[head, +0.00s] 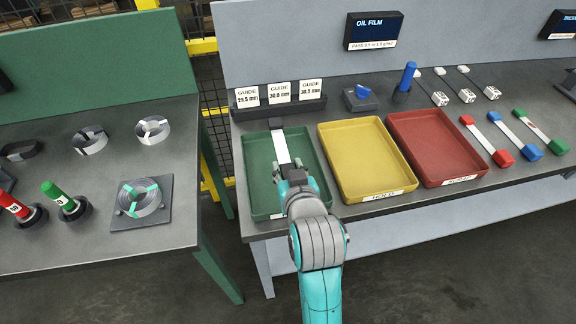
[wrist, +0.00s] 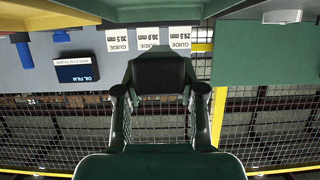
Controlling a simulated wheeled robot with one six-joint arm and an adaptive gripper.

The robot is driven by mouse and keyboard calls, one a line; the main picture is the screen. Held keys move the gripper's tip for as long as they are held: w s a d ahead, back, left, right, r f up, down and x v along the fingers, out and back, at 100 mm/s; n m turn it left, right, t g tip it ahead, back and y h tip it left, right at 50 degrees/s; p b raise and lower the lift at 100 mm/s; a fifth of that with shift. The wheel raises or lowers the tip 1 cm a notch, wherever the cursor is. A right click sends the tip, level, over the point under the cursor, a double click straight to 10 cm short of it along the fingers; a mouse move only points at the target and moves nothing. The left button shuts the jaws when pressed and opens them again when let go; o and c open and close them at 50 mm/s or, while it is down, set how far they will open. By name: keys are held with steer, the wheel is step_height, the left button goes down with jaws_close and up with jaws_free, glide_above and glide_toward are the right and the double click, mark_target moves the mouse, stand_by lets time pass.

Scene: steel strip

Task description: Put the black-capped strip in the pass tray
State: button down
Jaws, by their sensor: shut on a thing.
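The black-capped strip (head: 281,147) shows in the head view as a pale strip with a dark cap at its far end, over the green tray (head: 258,177). My gripper (head: 293,176) is shut on its near end. In the wrist view a black cap (wrist: 160,75) sits between the two fingers of my gripper (wrist: 160,98). My arm covers the green tray's front right part, and its label is hidden. I cannot tell whether the strip touches the tray.
A yellow tray (head: 352,160) and a red tray (head: 435,147) stand to the right. Red-, blue- and green-capped strips (head: 516,133) lie beyond. A guide block (head: 281,108) stands behind the green tray. A separate table (head: 110,242) with rings is at left, across a gap.

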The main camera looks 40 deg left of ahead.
steer(key=shift+f, duration=3.85)
steer(key=shift+f, duration=0.3)
steer(key=c, duration=0.6)
jaws_free()
steer(key=shift+d, duration=0.15)
steer(key=v, duration=1.1)
steer(key=shift+s+d+r, duration=0.2)
steer(key=shift+s, duration=0.1)
